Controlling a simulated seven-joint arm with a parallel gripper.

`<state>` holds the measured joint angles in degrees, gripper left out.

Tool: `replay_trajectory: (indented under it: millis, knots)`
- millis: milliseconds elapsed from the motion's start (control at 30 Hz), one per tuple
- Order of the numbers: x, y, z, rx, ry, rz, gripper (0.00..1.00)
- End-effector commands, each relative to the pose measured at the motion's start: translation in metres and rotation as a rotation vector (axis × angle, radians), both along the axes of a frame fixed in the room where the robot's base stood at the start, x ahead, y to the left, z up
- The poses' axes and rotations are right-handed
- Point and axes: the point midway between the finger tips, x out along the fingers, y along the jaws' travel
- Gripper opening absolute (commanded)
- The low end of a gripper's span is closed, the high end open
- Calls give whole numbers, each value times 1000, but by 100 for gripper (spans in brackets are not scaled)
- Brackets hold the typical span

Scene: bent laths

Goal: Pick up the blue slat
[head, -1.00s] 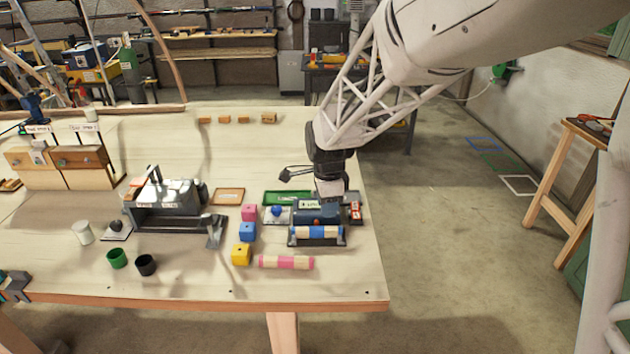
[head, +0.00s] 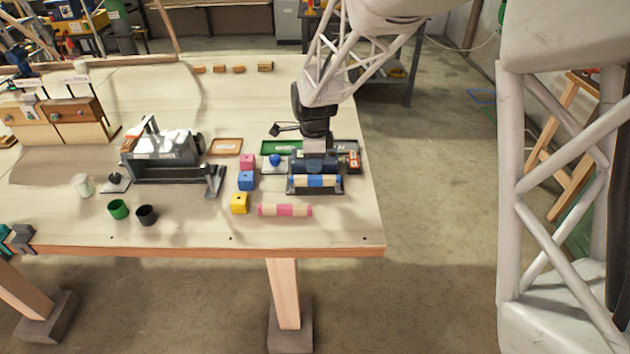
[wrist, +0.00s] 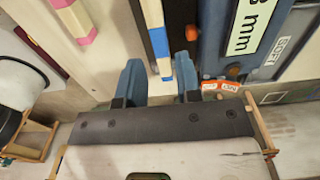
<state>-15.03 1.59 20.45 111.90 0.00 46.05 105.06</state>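The blue slat (head: 316,181) is pale wood with blue bands. It lies left to right on a dark stand (head: 338,187) near the table's right front. In the wrist view the slat (wrist: 158,40) runs down from the top edge toward the space between my fingers. My gripper (wrist: 158,85) is open, with one blue-tipped finger on each side of the slat's line. Whether either finger touches it I cannot tell. In the head view my gripper (head: 316,150) is over the dark blue block just behind the slat, its fingertips hard to make out.
The dark blue block (wrist: 212,35) with an "8 mm" label stands close beside the right finger. A pink-banded slat (head: 285,210) lies in front. Pink, blue and yellow cubes (head: 239,203) are to the left. A grey machine (head: 160,155) stands farther left.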

Motion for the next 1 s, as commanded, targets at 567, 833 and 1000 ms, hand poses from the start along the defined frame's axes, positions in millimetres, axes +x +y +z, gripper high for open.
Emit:
replay_trajectory:
  millis: [567,833,1000]
  knots:
    - [-1,-1,-13,0,1,0,32]
    - [-2,-3,-41,-1,3,0,32]
    - [-1,-3,-56,-1,0,0,32]
